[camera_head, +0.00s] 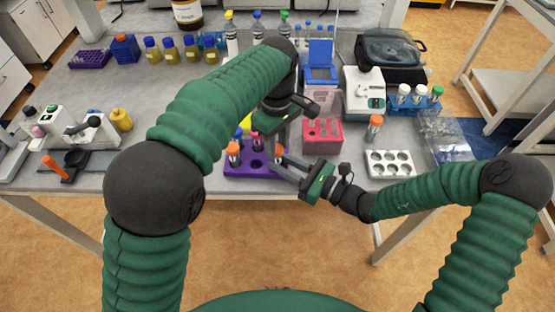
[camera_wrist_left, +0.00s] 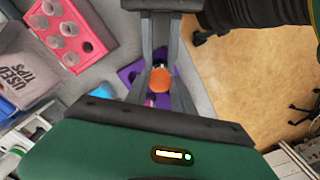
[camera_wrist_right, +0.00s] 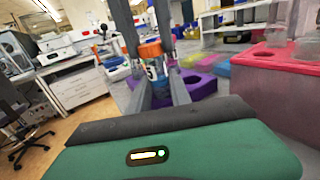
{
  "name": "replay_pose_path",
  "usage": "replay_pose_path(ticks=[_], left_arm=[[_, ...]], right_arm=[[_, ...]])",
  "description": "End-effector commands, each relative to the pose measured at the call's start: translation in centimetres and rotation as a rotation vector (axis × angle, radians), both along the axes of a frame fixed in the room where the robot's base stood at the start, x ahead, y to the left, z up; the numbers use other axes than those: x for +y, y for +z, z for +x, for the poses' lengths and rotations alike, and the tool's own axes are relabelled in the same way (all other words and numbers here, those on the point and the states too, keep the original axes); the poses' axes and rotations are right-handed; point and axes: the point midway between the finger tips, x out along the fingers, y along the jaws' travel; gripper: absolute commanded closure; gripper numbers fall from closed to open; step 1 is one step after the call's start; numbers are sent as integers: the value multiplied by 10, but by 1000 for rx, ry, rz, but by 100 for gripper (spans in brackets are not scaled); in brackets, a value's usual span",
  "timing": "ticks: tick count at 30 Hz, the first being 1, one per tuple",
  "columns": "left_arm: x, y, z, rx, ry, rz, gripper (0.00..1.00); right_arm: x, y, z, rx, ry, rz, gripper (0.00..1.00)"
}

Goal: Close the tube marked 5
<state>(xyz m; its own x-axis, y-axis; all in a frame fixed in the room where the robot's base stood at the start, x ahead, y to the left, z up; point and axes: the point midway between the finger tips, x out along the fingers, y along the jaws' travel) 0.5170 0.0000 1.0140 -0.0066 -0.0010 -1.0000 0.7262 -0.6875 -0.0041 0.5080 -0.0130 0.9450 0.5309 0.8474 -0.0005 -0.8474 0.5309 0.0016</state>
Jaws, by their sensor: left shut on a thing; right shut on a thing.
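The tube marked 5 (camera_wrist_right: 152,69) stands upright, its label showing in the right wrist view. An orange cap (camera_wrist_right: 150,48) sits at its top; I cannot tell whether it is fully seated. My right gripper (camera_head: 281,161) is shut on the tube from the side, just below the cap. My left gripper (camera_head: 277,143) reaches down from above and is shut on the orange cap, which also shows between its fingers in the left wrist view (camera_wrist_left: 159,80). The purple rack (camera_head: 238,171) is beside and below the tube; the tube's lower end is hidden.
Another orange-capped tube (camera_head: 233,148) and a pink-capped tube (camera_head: 257,141) stand in the purple rack. A red rack (camera_head: 322,142) is to its right, then a white rack (camera_head: 390,174) and an orange-capped tube (camera_head: 374,127). The table's front edge is close.

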Motion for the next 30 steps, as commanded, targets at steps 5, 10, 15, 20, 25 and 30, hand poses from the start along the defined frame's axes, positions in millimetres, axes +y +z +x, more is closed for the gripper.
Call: replay_pose_path(ticks=[5,10,15,20,25,30], left_arm=[[2,0,3,-9,-602,-2,100],[2,0,4,-10,-1193,-4,100],[1,0,5,-12,-1781,-4,100],[1,0,5,-12,-2236,-2,100],[-1,0,4,-13,-2350,-2,100],[-1,0,4,-11,-2348,-3,55]], right_arm=[[1,0,-2,-1,6,-1,100],[2,0,-3,-1,8,0,100],[2,0,-3,-2,10,0,100],[3,0,-4,-2,12,0,100],[3,0,-4,-1,13,0,100],[3,0,-4,-1,12,0,100]])
